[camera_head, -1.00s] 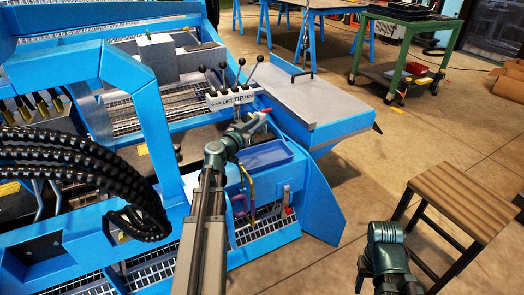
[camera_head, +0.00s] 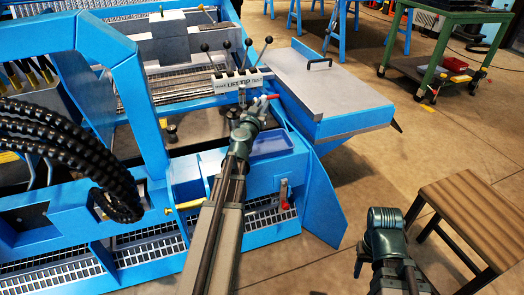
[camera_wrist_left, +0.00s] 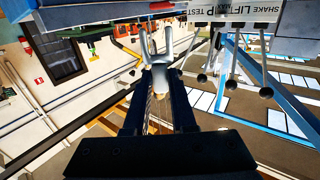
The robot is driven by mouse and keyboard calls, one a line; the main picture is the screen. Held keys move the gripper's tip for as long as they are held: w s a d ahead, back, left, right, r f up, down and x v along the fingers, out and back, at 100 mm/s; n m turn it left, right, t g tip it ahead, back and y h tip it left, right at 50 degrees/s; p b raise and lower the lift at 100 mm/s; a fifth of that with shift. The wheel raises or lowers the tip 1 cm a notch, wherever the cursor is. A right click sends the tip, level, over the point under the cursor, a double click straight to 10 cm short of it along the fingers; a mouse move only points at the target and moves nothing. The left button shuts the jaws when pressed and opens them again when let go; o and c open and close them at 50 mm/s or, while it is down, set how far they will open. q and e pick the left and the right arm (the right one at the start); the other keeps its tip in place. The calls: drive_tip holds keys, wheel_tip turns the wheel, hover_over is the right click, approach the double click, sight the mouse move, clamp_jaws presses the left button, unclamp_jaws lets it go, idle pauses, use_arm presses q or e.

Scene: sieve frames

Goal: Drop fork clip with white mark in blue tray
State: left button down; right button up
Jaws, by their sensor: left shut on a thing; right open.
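My left gripper (camera_head: 264,104) is shut on a pale grey fork clip (camera_wrist_left: 159,72), and it also shows in the left wrist view (camera_wrist_left: 158,92). The clip's prongs point away from the fingers. The blue tray (camera_head: 272,144) sits on the blue machine ledge, below and slightly right of my left gripper in the head view. The clip is apart from the tray. My right gripper (camera_head: 360,262) is at the lower right, mostly hidden by its own arm, open and away from the machine.
A labelled lever block (camera_head: 242,82) with several black-knobbed levers stands just behind my left gripper. A grey-topped blue bench (camera_head: 320,85) is to the right of the tray. A wooden stool (camera_head: 465,205) stands near my right arm. Black hoses (camera_head: 75,145) hang at left.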

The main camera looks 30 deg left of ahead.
use_arm(q)
drive_tip(key=s+d+f+n+g+y+b, duration=0.2)
drive_tip(key=s+f+n+g+y+b, duration=0.1)
drive_tip(key=n+y, duration=0.4)
drive_tip(key=f+g+y+b, duration=0.1)
drive_tip(key=g+y, duration=0.1)
drive_tip(key=shift+s+f+g, duration=0.4)
drive_tip(key=shift+d+f, duration=0.1)
drive_tip(key=shift+f, duration=0.05)
drive_tip(key=b, duration=0.6)
hover_over(262, 150)
wheel_tip(262, 150, down, 6)
drive_tip(key=shift+w+r, duration=0.1)
drive_tip(key=shift+r, duration=0.1)
drive_tip(key=c, duration=0.7)
unclamp_jaws()
drive_tip(key=shift+o, duration=0.2)
